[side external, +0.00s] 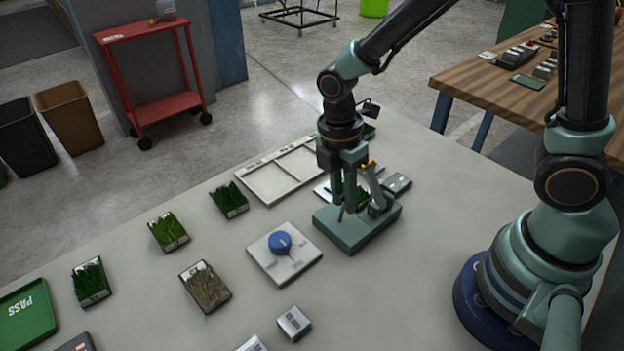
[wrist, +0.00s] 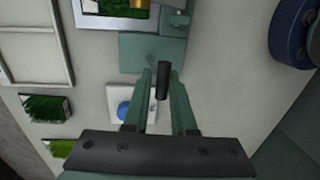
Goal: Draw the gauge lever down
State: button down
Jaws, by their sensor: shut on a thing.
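The gauge is a green block-like base (side external: 357,230) with a raised post on the table, and the base also shows in the wrist view (wrist: 138,52). Its lever has a black grip (wrist: 163,82) that lies between my fingers in the wrist view. My gripper (side external: 345,204) points down over the base, and its two fingers (wrist: 163,88) are shut on the lever's grip. In the side view my fingers mostly hide the lever. A turf sample (wrist: 98,6) on a bright metal plate sits beside the gauge, partly cut off in the wrist view.
A white plate with a blue knob (side external: 280,243) stands close in front of the base. An empty white divided tray (side external: 270,188) lies behind. Several turf samples (side external: 168,231) and a green PASS tray (side external: 28,315) are to the left. A small grey device (side external: 397,183) is right of the gauge.

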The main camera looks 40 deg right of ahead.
jog(key=shift+d+f+g, duration=0.1)
jog(key=shift+d+g, duration=0.1)
jog(key=shift+g, duration=0.3)
jog(key=c, duration=0.7)
grip_release()
jog(key=shift+w, duration=0.1)
jog(key=shift+a, duration=0.1)
jog(key=shift+w+r, duration=0.1)
jog(key=shift+r, duration=0.15)
notch_tip(320, 180, up, 12)
jog(key=w, duration=0.2)
jog(key=shift+a+f, duration=0.25)
jog(key=shift+a, duration=0.05)
jog(key=shift+w, duration=0.1)
